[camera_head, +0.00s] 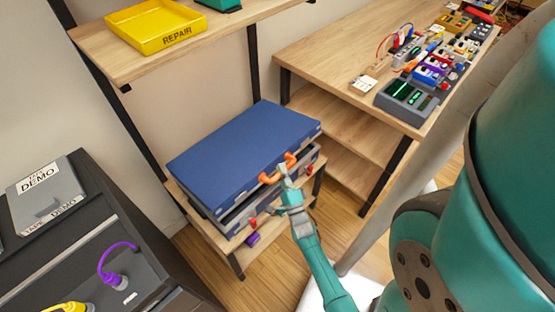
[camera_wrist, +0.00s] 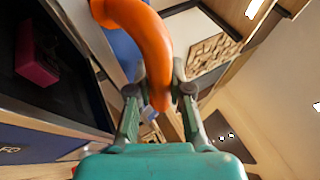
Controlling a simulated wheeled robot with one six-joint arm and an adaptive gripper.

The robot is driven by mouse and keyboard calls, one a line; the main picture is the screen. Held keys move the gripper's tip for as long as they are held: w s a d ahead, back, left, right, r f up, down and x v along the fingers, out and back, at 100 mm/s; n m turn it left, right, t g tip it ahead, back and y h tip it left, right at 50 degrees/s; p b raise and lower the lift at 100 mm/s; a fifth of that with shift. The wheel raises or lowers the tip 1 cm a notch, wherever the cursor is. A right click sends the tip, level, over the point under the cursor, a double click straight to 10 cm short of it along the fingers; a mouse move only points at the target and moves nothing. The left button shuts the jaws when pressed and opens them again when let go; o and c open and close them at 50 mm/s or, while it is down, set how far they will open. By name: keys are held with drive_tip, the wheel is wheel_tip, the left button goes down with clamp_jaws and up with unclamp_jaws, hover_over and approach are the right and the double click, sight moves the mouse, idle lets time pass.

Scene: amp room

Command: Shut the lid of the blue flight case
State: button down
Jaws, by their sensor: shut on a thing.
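The blue flight case (camera_head: 235,215) sits on a low wooden shelf. Its blue lid (camera_head: 240,145) is partly open, with a gap between lid and base along the front. An orange handle (camera_head: 270,178) stands out from the lid's front edge. My gripper (camera_head: 287,175) is at this handle, shut on it. In the wrist view the curved orange handle (camera_wrist: 150,40) runs between my gripper's two fingers (camera_wrist: 159,95). The case's dark inside, with a dark pink block (camera_wrist: 38,64) in it, shows at left there.
Red latches (camera_head: 253,223) and a purple item (camera_head: 252,239) are at the case front. A yellow REPAIR tray (camera_head: 155,25) is on the shelf above. A wooden bench (camera_head: 335,50) with pedals and devices stands right. A dark cabinet (camera_head: 100,230) is at lower left.

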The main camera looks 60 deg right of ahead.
wheel_tip(320, 180, down, 9)
drive_tip(key=s+m+h, duration=0.1)
drive_tip(key=s, duration=0.1)
drive_tip(key=shift+a+f, duration=0.2)
drive_tip(key=shift+a, duration=0.1)
drive_tip(key=shift+f, duration=0.1)
drive_tip(key=c, duration=1.1)
unclamp_jaws()
drive_tip(key=shift+o, duration=0.2)
drive_tip(key=v, duration=1.1)
drive_tip(key=shift+s+a+f, duration=0.2)
drive_tip(key=shift+s+f, duration=0.05)
drive_tip(key=shift+f, duration=0.05)
